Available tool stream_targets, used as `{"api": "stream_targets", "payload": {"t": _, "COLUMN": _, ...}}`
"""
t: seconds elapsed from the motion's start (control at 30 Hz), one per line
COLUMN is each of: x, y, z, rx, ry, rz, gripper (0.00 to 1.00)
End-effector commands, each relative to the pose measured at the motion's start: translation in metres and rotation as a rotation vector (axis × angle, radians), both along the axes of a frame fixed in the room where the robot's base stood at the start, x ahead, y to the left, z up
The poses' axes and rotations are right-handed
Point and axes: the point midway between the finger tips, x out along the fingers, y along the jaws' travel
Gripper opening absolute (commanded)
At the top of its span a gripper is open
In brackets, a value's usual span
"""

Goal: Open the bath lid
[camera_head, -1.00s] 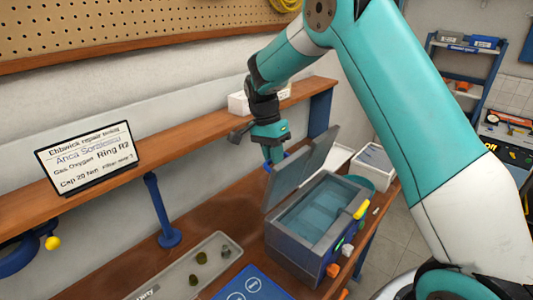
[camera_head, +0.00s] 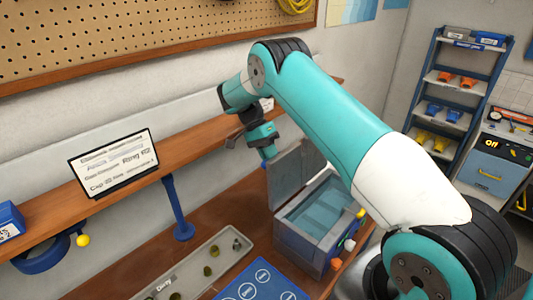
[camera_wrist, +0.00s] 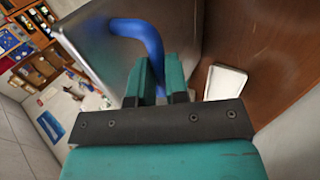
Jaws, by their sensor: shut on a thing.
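The bath (camera_head: 300,246) is a grey box with bluish water inside, standing on the bench. Its grey lid (camera_head: 290,175) is raised and stands steeply at the bath's left rear side, so the water shows. My gripper (camera_head: 268,156) is at the lid's upper left edge, on its outer side. In the wrist view, the lid (camera_wrist: 108,50) is a metallic panel with a curved blue handle (camera_wrist: 140,32). My gripper (camera_wrist: 163,82) is shut on this handle, and the fingers hide part of it.
A brown wooden shelf (camera_head: 215,128) with a sign (camera_head: 113,162) runs along the wall close to my gripper. A grey tray (camera_head: 190,272) with small parts and a blue mat (camera_head: 262,284) lie left of the bath. A shelf rack (camera_head: 455,90) stands at the back right.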

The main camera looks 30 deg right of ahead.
Motion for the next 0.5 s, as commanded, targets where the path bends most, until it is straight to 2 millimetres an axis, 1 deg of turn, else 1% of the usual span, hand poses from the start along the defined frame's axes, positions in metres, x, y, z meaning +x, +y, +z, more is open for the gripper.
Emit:
{"api": "stream_targets", "payload": {"t": 0.03, "x": -0.0027, "y": -0.0034, "z": -0.0048, "rx": -0.008, "ry": 0.008, "rz": -0.009, "gripper": 0.00}}
{"api": "stream_targets", "payload": {"t": 0.4, "x": -0.0027, "y": -0.0035, "z": -0.0057, "rx": -0.010, "ry": 0.009, "rz": -0.009, "gripper": 0.00}}
{"api": "stream_targets", "payload": {"t": 0.43, "x": -0.0027, "y": -0.0035, "z": -0.0057, "rx": -0.010, "ry": 0.009, "rz": -0.009, "gripper": 0.21}}
{"api": "stream_targets", "payload": {"t": 0.47, "x": -0.0026, "y": -0.0033, "z": -0.0055, "rx": -0.010, "ry": 0.009, "rz": -0.009, "gripper": 0.28}}
{"api": "stream_targets", "payload": {"t": 0.5, "x": -0.0022, "y": -0.0028, "z": -0.0050, "rx": -0.009, "ry": 0.008, "rz": -0.009, "gripper": 0.38}}
